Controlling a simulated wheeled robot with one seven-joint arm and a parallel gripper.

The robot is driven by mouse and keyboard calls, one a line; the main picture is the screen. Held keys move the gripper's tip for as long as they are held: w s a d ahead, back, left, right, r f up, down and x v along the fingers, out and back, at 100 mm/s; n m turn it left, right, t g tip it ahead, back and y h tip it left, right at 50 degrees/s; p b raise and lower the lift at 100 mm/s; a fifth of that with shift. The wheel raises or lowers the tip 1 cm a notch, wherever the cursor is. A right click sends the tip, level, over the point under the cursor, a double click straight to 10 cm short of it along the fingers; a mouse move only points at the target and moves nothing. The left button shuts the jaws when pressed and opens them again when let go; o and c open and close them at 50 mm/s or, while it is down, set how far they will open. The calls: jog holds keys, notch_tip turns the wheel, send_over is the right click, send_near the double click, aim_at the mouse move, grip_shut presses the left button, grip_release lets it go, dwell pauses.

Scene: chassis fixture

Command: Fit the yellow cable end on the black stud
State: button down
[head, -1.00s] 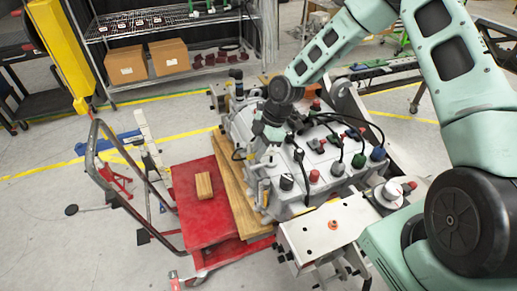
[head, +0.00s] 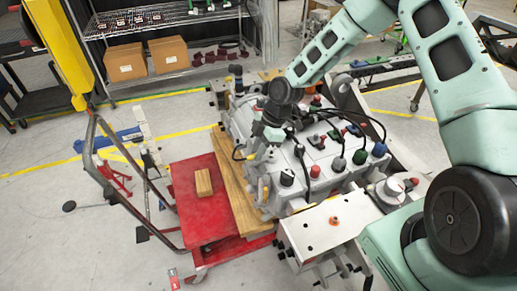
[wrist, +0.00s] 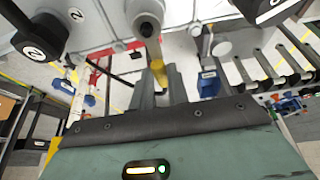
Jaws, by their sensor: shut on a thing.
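My gripper (wrist: 158,80) is shut on the yellow cable end (wrist: 158,72), which shows between its grey fingers in the wrist view. In the head view my gripper (head: 262,160) is over the left side of the grey chassis housing (head: 305,205), and its fingertips are hard to make out. A black-topped stud (head: 287,178) stands on the housing, a little right of and nearer than my gripper. Two black round caps marked 2 show in the wrist view, one at upper left (wrist: 40,38) and one at the upper right edge. I cannot tell which is the task's stud.
Red, green and blue caps with black cables stand on the housing to the right, including a green one (head: 360,157) and a blue one (head: 379,150). A red cart (head: 205,225) with a wooden block (head: 203,183) stands at left. A shelf with boxes (head: 125,62) is behind.

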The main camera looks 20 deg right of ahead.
jog(key=shift+f+b, duration=0.4)
jog(key=shift+f, duration=0.3)
jog(key=shift+f, duration=0.15)
jog(key=c, duration=1.3)
grip_release()
notch_tip(320, 180, up, 7)
jog(key=p, duration=0.5)
